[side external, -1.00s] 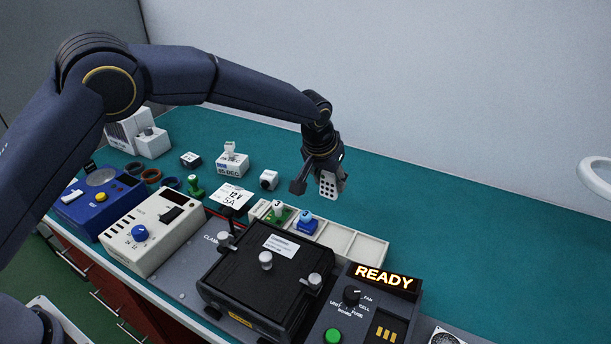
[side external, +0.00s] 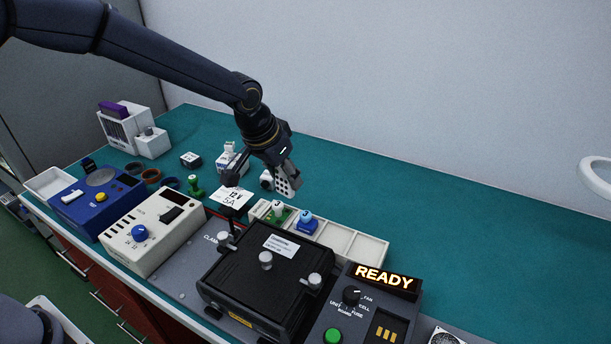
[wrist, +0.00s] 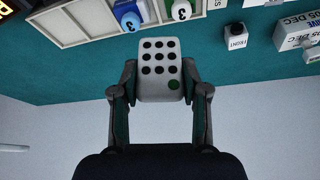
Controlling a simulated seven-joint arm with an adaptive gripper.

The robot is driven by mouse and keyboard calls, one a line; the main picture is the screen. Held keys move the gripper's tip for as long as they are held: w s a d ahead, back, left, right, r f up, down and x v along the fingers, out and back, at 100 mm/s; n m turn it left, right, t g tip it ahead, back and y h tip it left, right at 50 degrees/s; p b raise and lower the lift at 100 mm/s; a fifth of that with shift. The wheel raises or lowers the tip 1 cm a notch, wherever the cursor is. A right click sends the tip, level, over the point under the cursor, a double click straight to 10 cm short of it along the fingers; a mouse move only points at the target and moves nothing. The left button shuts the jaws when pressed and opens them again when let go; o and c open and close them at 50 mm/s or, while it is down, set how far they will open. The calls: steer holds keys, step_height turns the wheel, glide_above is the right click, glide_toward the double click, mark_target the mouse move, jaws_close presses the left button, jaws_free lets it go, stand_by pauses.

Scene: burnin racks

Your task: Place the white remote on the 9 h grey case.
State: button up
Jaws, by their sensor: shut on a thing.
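The white remote (side external: 288,181), a pale block with rows of dark round buttons, is held in the air by my gripper (side external: 262,180). In the wrist view the remote (wrist: 160,62) sits between the two fingers of my gripper (wrist: 160,85), its button face toward the camera, with one green button at lower right. My gripper is shut on it. No 9 h label can be read on any case. A pale grey case (side external: 118,133) with a slotted front stands at the far left back, a purple piece on top. My gripper is well to its right.
A black clamp box (side external: 250,290), a READY panel (side external: 385,277), a cream unit (side external: 150,240) and a blue unit (side external: 95,205) line the front.

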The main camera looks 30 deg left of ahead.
steer(key=s+a+r+n+y, duration=0.1)
steer(key=a+r+n, duration=0.15)
steer(key=a, duration=1.55)
steer(key=s+a+r+n+y, duration=0.15)
steer(key=a+n, duration=0.25)
steer(key=a, duration=1.5)
glide_above(190, 157)
steer(key=f, duration=0.9)
steer(key=shift+s+f, duration=0.4)
steer(key=shift+w+f, duration=0.35)
steer(key=shift+f, duration=0.1)
steer(key=shift+w+a+f, duration=0.1)
steer(key=shift+f, duration=1.5)
steer(key=shift+f, duration=0.15)
steer(key=o, duration=1.1)
